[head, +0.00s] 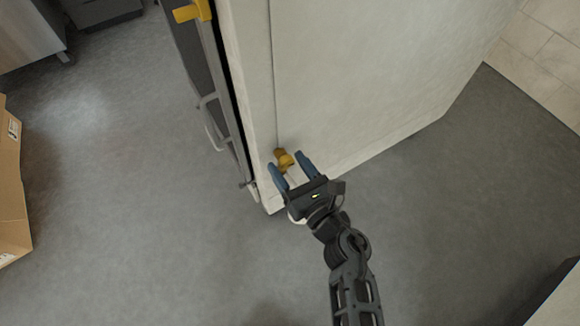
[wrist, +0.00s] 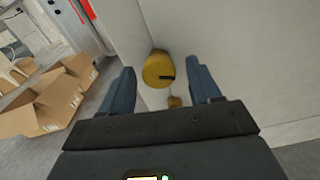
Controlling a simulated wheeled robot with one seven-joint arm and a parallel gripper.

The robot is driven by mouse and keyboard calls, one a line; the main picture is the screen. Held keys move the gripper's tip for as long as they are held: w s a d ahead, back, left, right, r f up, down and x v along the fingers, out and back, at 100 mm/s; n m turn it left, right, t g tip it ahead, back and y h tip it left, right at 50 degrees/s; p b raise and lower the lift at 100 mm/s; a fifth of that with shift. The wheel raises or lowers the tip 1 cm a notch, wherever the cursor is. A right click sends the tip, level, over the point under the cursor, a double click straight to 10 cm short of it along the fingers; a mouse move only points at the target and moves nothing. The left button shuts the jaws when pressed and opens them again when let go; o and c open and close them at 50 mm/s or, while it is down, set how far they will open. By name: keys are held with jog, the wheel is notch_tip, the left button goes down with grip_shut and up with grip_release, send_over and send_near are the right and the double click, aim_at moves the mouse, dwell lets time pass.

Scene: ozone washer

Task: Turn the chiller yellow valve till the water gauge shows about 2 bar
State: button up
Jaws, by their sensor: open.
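A yellow valve (head: 285,159) sticks out low on the side of a tall white cabinet. In the wrist view the yellow valve (wrist: 159,70) shows as a round yellow knob with a dark mark on its right, beyond and between my fingers. My gripper (head: 290,162) is open, with its two blue fingertips on either side of the valve in the head view. Whether either finger touches it I cannot tell. The open fingers also show in the wrist view (wrist: 163,80). No water gauge can be made out.
The white cabinet (head: 350,70) fills the upper middle. Another yellow fitting (head: 192,11) is at its upper left, above a grey metal frame (head: 212,105). A cardboard box (head: 12,185) stands at the left. The grey floor (head: 130,200) is clear around the cabinet.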

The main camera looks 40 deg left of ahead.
jog(key=c, duration=1)
jog(key=shift+r+m+p, duration=0.1)
jog(key=shift+m+p, duration=0.3)
jog(key=shift+m, duration=0.4)
jog(key=shift+c, duration=0.2)
jog(key=shift+m+p, duration=0.3)
jog(key=shift+m, duration=1)
jog(key=o, duration=1)
jog(key=shift+o, duration=0.2)
jog(key=p+v, duration=0.2)
jog(key=v, duration=0.5)
jog(key=shift+s+d, duration=0.2)
jog(key=shift+d, duration=0.2)
